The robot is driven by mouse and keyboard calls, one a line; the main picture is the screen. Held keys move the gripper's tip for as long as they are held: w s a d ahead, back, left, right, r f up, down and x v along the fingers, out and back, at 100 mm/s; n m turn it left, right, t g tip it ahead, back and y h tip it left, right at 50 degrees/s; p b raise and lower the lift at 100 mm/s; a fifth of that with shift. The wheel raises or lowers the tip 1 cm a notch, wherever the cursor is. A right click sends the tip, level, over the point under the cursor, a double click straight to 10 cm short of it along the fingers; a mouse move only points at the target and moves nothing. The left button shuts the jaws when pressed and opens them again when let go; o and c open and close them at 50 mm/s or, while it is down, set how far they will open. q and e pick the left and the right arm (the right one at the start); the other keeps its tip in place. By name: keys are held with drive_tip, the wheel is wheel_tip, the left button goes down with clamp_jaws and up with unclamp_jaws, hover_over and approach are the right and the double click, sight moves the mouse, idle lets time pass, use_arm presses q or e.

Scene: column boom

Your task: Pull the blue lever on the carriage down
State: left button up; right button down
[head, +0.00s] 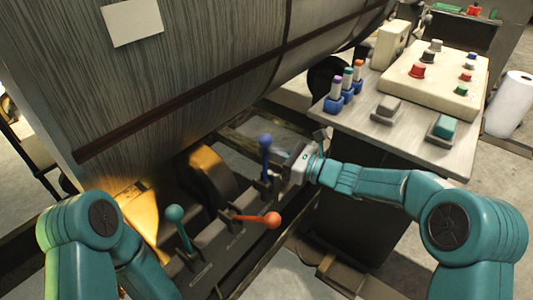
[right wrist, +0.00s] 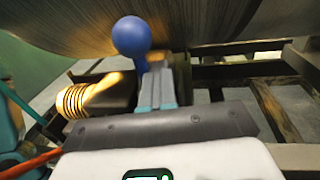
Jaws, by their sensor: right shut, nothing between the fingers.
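The blue lever (head: 265,143) stands upright on the dark carriage (head: 208,262), its round knob at the top. In the right wrist view the blue knob (right wrist: 131,37) is large, just left of and beyond my fingertips. My right gripper (head: 284,168) is shut and empty, just right of the blue lever's shaft and below its knob. In the right wrist view the closed fingers (right wrist: 164,72) hide part of the shaft. I cannot tell whether they touch it. My left arm shows at the lower left, but its gripper is out of view.
A teal lever (head: 174,214) stands upright and an orange lever (head: 272,220) lies out to the right on the same carriage. A large grey drum (head: 200,90) hangs close above.

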drive_tip(key=c, duration=1.5)
unclamp_jaws()
drive_tip(key=shift+s+a+f, duration=0.15)
drive_tip(key=shift+s+a, duration=0.4)
drive_tip(key=shift+a, duration=0.15)
drive_tip(key=shift+o, duration=0.4)
drive_tip(key=shift+w+d, duration=0.25)
drive_tip(key=shift+d, duration=0.15)
drive_tip(key=shift+o, duration=0.4)
drive_tip(key=shift+v, duration=0.85)
drive_tip(key=p+v, duration=0.1)
drive_tip(key=v, duration=1.6)
drive_tip(key=shift+w+d+r+p, duration=0.3)
drive_tip(key=shift+p, duration=0.05)
